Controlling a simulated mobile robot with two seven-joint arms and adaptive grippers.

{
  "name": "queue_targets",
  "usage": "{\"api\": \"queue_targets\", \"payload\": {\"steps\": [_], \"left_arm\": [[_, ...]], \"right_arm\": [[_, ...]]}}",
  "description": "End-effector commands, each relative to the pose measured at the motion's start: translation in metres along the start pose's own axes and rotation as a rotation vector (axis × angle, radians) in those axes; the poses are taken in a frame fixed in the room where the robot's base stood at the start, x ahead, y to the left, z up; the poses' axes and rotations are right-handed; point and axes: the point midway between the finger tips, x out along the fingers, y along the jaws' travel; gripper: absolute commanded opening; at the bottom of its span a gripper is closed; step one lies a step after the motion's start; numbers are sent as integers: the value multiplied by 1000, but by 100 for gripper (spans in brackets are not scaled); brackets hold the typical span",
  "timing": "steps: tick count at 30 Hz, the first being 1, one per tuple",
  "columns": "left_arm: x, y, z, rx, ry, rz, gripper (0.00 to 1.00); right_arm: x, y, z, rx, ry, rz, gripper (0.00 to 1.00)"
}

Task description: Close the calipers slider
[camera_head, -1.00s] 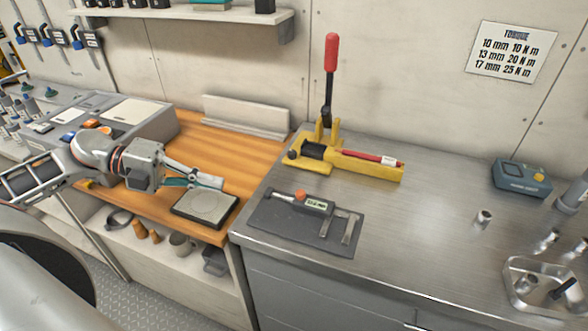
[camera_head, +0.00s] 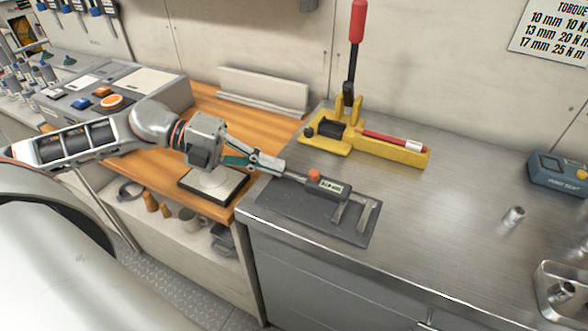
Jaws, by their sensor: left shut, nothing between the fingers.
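The calipers (camera_head: 328,187) lie on a dark grey mat (camera_head: 290,212) on the steel counter. They have a dark slider body with a small display and an orange knob (camera_head: 314,175). Their two grey jaws, at the right end, stand apart with a gap between them. My left gripper (camera_head: 278,165) is shut and empty. Its fingertips are by the left end of the calipers' beam, left of the orange knob; I cannot tell whether they touch it. My right gripper is not in view.
A yellow press with a red-handled lever (camera_head: 352,90) stands behind the mat, with a red tool on its base. A blue tester (camera_head: 560,172), a metal socket (camera_head: 513,217) and a tray (camera_head: 545,290) are at right. The counter between is clear.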

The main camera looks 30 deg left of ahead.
Motion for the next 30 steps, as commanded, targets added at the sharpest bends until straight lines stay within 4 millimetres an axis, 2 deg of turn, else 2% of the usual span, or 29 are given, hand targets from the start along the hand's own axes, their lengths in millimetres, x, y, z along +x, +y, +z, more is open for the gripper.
{"api": "queue_targets", "payload": {"steps": [1,8,15,30], "left_arm": [[6,2,0,1,2,0,0],[24,-6,0,1,1,-1,0],[37,-11,0,0,0,-1,0],[41,-12,0,-1,-1,0,0]], "right_arm": [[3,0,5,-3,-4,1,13],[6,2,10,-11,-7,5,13],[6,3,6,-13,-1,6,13],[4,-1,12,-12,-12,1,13]]}}
